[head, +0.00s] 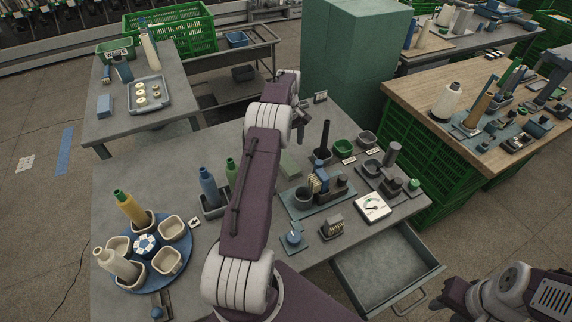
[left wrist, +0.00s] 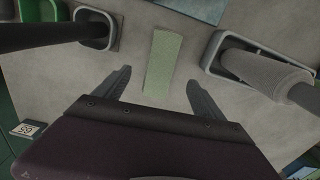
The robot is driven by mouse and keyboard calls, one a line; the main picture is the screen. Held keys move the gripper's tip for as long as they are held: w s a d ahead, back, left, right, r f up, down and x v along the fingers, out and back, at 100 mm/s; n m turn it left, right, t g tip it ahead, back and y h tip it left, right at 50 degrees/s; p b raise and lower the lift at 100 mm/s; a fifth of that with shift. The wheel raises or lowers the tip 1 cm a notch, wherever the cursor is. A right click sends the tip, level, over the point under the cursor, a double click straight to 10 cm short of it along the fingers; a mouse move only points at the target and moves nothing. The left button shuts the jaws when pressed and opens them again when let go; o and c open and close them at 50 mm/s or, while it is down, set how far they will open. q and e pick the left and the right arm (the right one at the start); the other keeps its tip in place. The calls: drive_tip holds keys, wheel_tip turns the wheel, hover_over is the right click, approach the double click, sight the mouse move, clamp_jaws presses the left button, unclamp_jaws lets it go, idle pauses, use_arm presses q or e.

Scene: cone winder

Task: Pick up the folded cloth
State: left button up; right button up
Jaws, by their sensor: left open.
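The folded cloth is a pale green flat strip (left wrist: 163,62) on the grey table in the left wrist view. In the head view the folded cloth (head: 291,164) lies just right of my left arm, between the bottle tray and the dark upright spindle. My left gripper (left wrist: 158,78) is open and empty, its two fingertips on either side of the cloth's near end in the wrist picture. The height above the cloth is hard to tell. In the head view my left gripper (head: 298,122) is small and partly hidden by the wrist. My right arm shows at lower right, without its fingers.
A tray (head: 214,210) with blue and green bottles stands left of the cloth. The dark spindle (head: 325,138) stands in a cup to its right. A blue-green mat (head: 320,206) with small parts lies nearer. An open drawer (head: 388,272) juts out at the front.

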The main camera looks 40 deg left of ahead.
sight(288, 162)
use_arm(q)
wheel_tip(288, 162, down, 4)
drive_tip(key=shift+r, duration=0.1)
wheel_tip(288, 162, down, 4)
drive_tip(key=shift+s+d, duration=0.1)
drive_tip(key=shift+s, duration=0.05)
drive_tip(key=shift+f, duration=0.55)
drive_tip(key=shift+r, duration=0.1)
drive_tip(key=c, duration=1.5)
drive_tip(key=shift+o, duration=0.2)
drive_tip(key=shift+r, duration=0.55)
wheel_tip(288, 162, up, 3)
drive_tip(key=shift+s+d+r, duration=0.1)
drive_tip(key=shift+d+r, duration=0.05)
drive_tip(key=shift+r, duration=0.05)
drive_tip(key=s+d+r+b, duration=0.1)
drive_tip(key=s+d+r, duration=0.5)
drive_tip(key=s+d, duration=0.1)
drive_tip(key=shift+s+d+r, duration=0.25)
drive_tip(key=shift+s+d, duration=0.15)
drive_tip(key=shift+d, duration=0.15)
